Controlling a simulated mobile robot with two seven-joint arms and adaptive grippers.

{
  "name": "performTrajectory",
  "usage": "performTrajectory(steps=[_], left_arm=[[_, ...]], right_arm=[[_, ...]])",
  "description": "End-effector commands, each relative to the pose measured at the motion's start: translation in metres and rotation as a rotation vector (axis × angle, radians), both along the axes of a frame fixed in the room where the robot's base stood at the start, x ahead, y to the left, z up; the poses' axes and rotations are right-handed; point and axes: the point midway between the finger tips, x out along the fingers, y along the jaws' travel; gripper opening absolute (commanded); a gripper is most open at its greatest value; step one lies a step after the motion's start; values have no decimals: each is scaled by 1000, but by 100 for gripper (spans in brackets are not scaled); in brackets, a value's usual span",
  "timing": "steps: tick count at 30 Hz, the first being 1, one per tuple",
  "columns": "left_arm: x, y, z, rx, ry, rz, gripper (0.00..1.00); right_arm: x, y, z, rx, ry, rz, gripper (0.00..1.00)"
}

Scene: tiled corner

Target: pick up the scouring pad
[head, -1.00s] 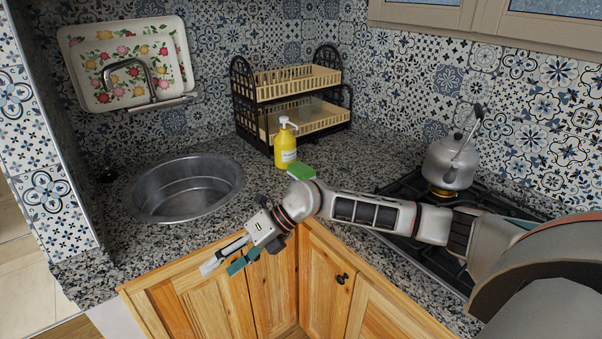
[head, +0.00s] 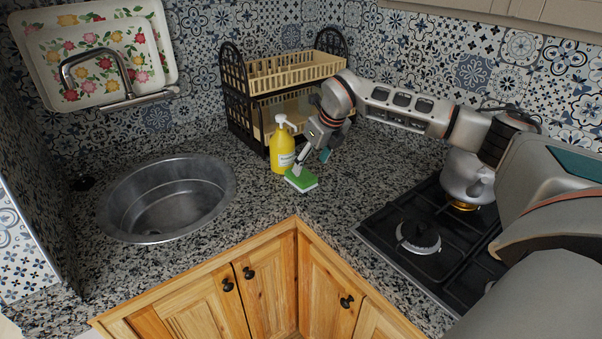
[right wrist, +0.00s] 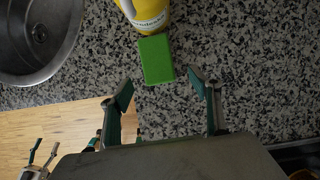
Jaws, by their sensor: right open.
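The scouring pad (head: 301,179) is a green block with a pale underside. It lies on the speckled counter just in front of the yellow pump bottle (head: 282,152). In the right wrist view the pad (right wrist: 156,59) shows its flat green top. My right gripper (head: 312,161) is open and empty, close above the pad in the head view. In the right wrist view its fingers (right wrist: 162,84) are apart, with the pad lying just beyond the tips, roughly between them. My left gripper (right wrist: 45,150) shows small at the lower left of that view, its fingers apart; it is outside the head view.
The bottle stands almost against the pad's far side. A dark two-tier rack (head: 237,105) stands behind. The round sink (head: 165,198) is to the left. The stove (head: 440,240) with a kettle (head: 462,172) is to the right. The counter in front of the pad is clear.

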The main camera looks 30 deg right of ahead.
Motion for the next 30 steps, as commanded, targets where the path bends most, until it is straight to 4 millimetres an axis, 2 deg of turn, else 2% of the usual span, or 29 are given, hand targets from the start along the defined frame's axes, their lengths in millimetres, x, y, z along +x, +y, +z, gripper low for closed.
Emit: performTrajectory(steps=[7, 18, 26, 27, 30], left_arm=[[-9, 4, -7, 9, 22, 2, 60], [-10, 17, -6, 25, 36, 19, 60], [-12, 16, -10, 25, 43, 21, 60], [-12, 15, -10, 23, 44, 21, 60], [-12, 14, -10, 23, 43, 20, 60]], right_arm=[[10, 2, -24, 1, 3, 0, 62], [30, 5, -64, 1, 2, -1, 62], [32, 5, -67, 1, 0, 0, 62], [32, 5, -67, 1, 0, 0, 60], [32, 5, -67, 1, 0, 0, 34]])
